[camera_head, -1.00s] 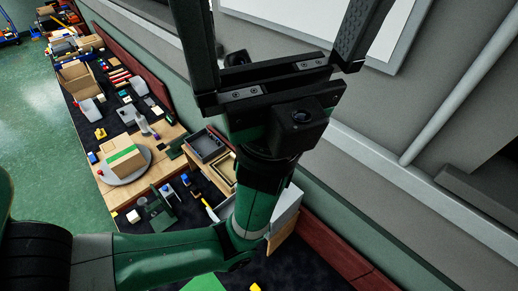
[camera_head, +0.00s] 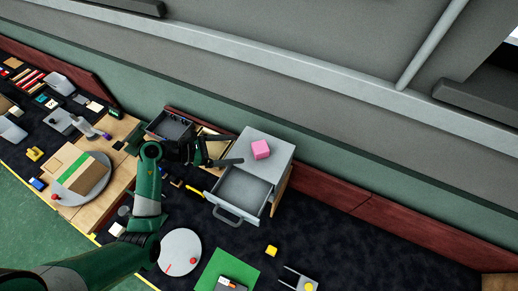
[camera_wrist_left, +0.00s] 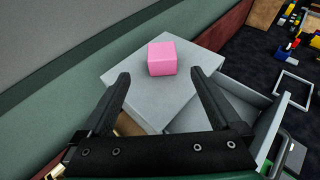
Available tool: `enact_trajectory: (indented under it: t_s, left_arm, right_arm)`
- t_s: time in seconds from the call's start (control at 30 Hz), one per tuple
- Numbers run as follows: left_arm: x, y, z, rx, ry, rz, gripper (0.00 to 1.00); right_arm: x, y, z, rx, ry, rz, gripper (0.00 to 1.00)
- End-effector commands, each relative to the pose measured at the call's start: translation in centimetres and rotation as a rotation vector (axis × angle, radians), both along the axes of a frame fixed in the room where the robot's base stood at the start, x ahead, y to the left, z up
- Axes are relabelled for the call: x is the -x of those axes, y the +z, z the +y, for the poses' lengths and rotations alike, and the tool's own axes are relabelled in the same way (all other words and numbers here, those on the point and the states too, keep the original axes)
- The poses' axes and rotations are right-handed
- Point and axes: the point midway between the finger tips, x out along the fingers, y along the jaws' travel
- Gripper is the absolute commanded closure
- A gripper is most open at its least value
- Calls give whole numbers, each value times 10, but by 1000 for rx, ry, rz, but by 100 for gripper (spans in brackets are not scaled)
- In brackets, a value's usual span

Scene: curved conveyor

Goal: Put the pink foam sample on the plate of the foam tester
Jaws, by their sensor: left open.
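The pink foam sample (camera_head: 260,149) is a small block on the flat top of a grey cabinet. It also shows in the left wrist view (camera_wrist_left: 162,58), ahead of and between the fingertips. My left gripper (camera_head: 237,150) is open and empty, pointing at the block from the left, with the fingers apart from it. Its two fingers also show in the left wrist view (camera_wrist_left: 160,74). I cannot tell for certain which device is the foam tester. My right gripper is not in view.
The grey cabinet (camera_head: 280,158) has its drawer (camera_head: 240,192) pulled open, empty. A round grey disc (camera_head: 180,245), a green mat (camera_head: 212,272) and a yellow block (camera_head: 271,251) lie nearer. A carton (camera_head: 84,174) stands on a round plate at left.

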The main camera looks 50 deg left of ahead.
Motion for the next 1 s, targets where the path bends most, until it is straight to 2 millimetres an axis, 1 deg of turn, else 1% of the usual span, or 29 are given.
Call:
enact_trajectory:
  t_s: [0.03, 0.1, 0.23, 0.3, 0.47, 0.57, 0.7, 0.8, 1.0]
  left_arm:
    - [-8, -3, -6, 1, -6, 1, 3]
    - [-21, -8, -11, 0, -5, 1, 3]
    - [-38, -16, -19, 0, -4, 0, 3]
    - [-43, -19, -21, 0, -4, -1, 3]
    - [-46, -21, -23, -1, -3, -1, 3]
    - [-56, -28, -31, 0, -5, 0, 3]
    - [-75, -40, -41, -1, -6, 0, 3]
    - [-83, -43, -44, -1, -3, -2, 3]
    - [-84, -43, -44, -1, -2, -2, 3]
  right_arm:
    - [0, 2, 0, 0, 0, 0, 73]
    - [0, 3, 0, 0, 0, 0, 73]
    - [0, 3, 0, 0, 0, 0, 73]
    - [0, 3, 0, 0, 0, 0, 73]
    - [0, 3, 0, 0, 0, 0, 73]
    - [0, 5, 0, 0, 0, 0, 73]
    - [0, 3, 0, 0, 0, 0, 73]
    - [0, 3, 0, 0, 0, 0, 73]
    - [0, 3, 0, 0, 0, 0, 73]
